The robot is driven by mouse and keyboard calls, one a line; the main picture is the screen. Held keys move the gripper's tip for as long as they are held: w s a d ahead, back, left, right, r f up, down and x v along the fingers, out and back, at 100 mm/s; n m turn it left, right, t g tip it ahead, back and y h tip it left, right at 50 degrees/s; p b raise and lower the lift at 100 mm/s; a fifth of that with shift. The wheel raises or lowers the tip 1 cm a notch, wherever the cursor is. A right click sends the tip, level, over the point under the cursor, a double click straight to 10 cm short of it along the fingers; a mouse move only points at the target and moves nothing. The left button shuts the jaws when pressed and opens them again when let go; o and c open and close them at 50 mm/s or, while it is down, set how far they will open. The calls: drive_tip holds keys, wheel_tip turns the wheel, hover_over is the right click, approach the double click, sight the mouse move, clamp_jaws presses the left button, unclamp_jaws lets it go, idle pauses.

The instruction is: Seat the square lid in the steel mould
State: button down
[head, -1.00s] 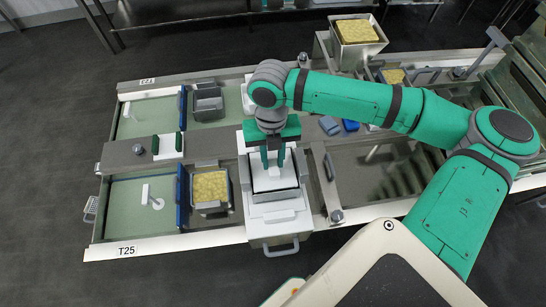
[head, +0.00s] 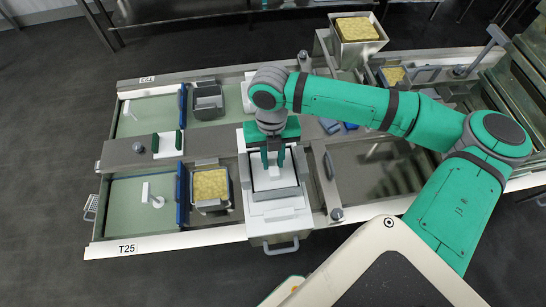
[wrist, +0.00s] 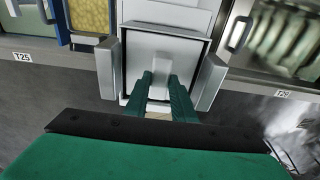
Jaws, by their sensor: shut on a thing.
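The steel mould (head: 276,195) is a grey square box on a white stand in the middle of the work line. The pale square lid (head: 270,181) is over its opening, within the dark rim outline. In the wrist view the lid (wrist: 163,56) shows inside the mould's frame, between two grey side blocks. I cannot tell how deep it sits. My gripper (head: 273,164) points down above the lid, shut on it, probably by its raised middle part.
Left of the mould is a tin of yellow curd (head: 210,187) beside a blue divider (head: 181,196). Another curd-filled container (head: 357,30) stands at the back right. A steel basin (head: 375,175) lies right of the mould. A drawer-like handle (head: 281,247) sticks out in front.

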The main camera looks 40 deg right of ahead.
drive_tip(key=shift+f, duration=0.6)
idle(0.3)
drive_tip(key=c, duration=1.4)
unclamp_jaws()
wheel_tip(320, 180, up, 10)
drive_tip(key=shift+d, duration=0.1)
idle(0.6)
